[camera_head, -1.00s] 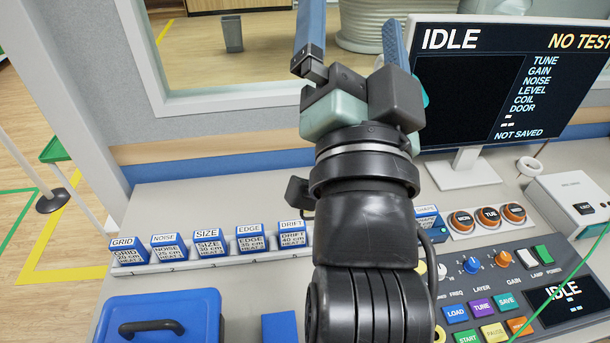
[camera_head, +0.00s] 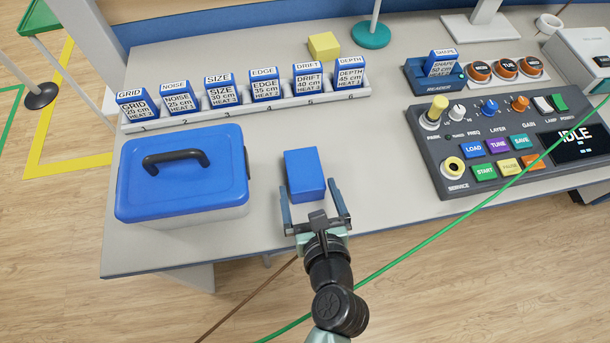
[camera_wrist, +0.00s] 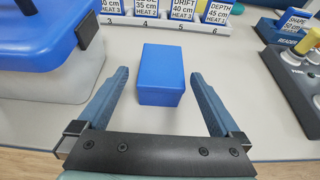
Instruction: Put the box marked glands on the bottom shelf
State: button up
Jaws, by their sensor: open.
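No box with a readable "glands" label shows in either view, and no bottom shelf is visible. A plain blue block (camera_head: 305,173) lies on the table near its front edge, with no lettering on the faces I see. It also shows in the wrist view (camera_wrist: 162,75). My gripper (camera_head: 309,188) is open and empty at the table's front edge. Its two fingers (camera_wrist: 159,78) reach toward the block, one on each side of its near end, with gaps between in the wrist view.
A blue-lidded case (camera_head: 185,180) stands left of the block. Behind is a numbered rack (camera_head: 245,108) of labelled blue cartridges, with a yellow block (camera_head: 324,46) beyond it. A control console (camera_head: 500,150) stands right. A green cable (camera_head: 440,225) crosses the front right.

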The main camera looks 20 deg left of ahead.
aim_at(304, 168)
jog(key=x, duration=0.5)
jog(key=shift+w+a+f, duration=0.1)
jog(key=shift+w+a, duration=0.05)
jog(key=shift+w, duration=0.1)
jog(key=shift+f+b+x, duration=0.2)
jog(key=shift+b+x, duration=0.55)
jog(key=shift+x, duration=1.95)
jog(key=shift+r, duration=0.1)
jog(key=c, duration=1.5)
